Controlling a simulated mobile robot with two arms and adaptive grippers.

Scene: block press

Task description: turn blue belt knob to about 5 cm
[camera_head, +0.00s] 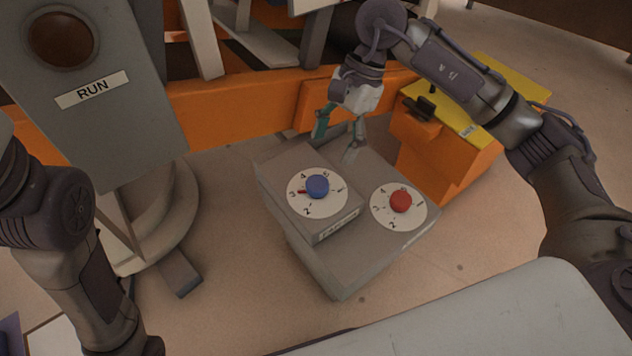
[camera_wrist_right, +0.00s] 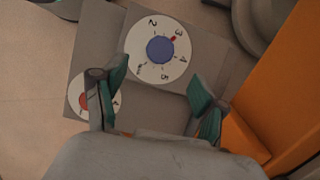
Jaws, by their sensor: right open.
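The blue belt knob (camera_head: 318,186) sits on a white numbered dial (camera_head: 330,207) on the raised part of a grey control box (camera_head: 345,270). Its red pointer (camera_head: 302,191) is near the 3. In the right wrist view the blue knob (camera_wrist_right: 160,49) is beyond the fingertips, with the pointer (camera_wrist_right: 173,38) also by the 3. My right gripper (camera_head: 338,139) is open and empty, above the box's far side behind the knob and apart from it. My left arm shows at the left, but its gripper is out of view.
A red knob (camera_head: 400,201) on a second dial is close at the right; a finger partly covers that dial in the wrist view. A grey RUN panel (camera_head: 125,130) stands left. An orange housing with a yellow top (camera_head: 465,115) and an orange beam (camera_head: 235,105) lie behind.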

